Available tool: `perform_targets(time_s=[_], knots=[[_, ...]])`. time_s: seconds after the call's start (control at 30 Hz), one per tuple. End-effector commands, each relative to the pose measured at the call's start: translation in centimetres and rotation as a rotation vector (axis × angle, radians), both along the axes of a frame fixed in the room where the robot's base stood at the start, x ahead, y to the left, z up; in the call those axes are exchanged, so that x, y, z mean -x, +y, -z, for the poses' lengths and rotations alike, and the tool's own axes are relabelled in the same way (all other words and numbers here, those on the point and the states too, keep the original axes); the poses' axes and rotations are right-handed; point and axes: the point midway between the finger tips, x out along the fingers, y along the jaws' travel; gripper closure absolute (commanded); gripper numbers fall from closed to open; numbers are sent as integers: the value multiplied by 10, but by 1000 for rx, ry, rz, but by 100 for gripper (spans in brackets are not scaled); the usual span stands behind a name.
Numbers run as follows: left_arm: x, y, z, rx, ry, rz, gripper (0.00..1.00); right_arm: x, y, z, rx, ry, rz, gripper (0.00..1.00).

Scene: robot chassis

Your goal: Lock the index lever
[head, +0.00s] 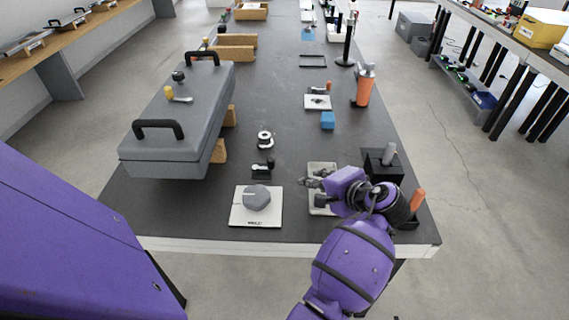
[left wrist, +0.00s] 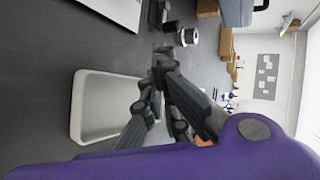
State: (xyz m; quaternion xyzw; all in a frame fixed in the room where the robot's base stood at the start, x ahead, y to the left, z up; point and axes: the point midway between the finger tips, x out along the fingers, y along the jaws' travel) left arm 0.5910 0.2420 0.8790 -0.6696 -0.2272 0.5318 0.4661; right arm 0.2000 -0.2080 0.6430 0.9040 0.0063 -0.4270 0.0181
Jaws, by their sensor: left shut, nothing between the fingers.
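My left gripper (head: 306,182) is shut and empty, over the pale tray (head: 323,208) near the table's front edge. Its closed fingers also show in the left wrist view (left wrist: 162,58). No part is labelled as the index lever, so I cannot tell which it is. A small black lever fixture (head: 263,168) stands just beyond and left of the fingertips, apart from them. A black block with a grey upright lever (head: 388,155) stands right of the gripper. A grey case (head: 168,135) carries a small lever by a yellow knob (head: 169,91). My right gripper is not in view.
A white plate with a grey knob (head: 256,198) lies left of the tray. An orange handle (head: 418,199) is at right. The table middle is mostly clear.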

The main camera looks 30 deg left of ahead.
Motion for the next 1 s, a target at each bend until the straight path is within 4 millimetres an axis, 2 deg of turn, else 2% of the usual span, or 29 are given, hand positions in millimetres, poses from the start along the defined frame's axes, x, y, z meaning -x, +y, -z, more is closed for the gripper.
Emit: perform_targets(time_s=[0.23,0.37,0.83,1.0], knots=[[0,1,0,0,0,0,100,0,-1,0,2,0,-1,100],[-3,8,5,-2,0,0,100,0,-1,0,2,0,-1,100],[-34,82,51,-1,1,0,100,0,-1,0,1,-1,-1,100],[-44,105,48,-2,-2,-1,100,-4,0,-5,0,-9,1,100]])
